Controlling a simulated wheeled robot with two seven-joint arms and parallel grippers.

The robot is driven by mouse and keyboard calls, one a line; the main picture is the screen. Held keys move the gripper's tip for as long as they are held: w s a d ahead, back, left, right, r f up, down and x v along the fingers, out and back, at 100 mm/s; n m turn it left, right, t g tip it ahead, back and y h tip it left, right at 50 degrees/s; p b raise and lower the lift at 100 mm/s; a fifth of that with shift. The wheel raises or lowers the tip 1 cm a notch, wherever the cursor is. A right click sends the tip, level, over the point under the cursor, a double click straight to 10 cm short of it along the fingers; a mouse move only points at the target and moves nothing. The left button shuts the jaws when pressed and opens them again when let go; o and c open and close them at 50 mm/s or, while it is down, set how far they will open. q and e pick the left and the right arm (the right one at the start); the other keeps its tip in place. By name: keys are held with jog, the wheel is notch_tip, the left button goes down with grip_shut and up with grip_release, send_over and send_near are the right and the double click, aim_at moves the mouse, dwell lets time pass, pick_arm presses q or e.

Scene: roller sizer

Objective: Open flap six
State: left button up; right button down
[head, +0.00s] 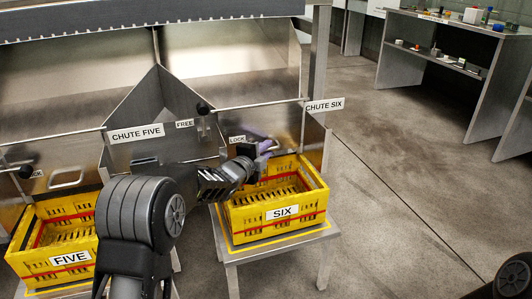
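Flap six (285,128) is the shiny metal panel under the CHUTE SIX label (324,105), above the yellow crate SIX (235,216). It looks closed, though my gripper covers part of it. A thin rod along its top ends in a black knob (203,108), beside the FREE label (185,124) and above the LOCK label (237,140). My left gripper (266,148) is at the flap's lower front, just right of LOCK, with a purplish patch beside it. I cannot tell whether it touches the flap or how its fingers stand. My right gripper is out of view.
Chute five (136,134) and the yellow crate FIVE (70,260) are at the left, where a black knob (26,172) sits low near a LOCK label. Crate SIX stands on a small metal stand (232,255). The floor at right is clear up to shelves (440,55).

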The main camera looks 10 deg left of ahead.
pick_arm(q)
jog(key=shift+w, duration=0.1)
jog(key=shift+c, duration=0.6)
grip_shut()
dwell(0.8)
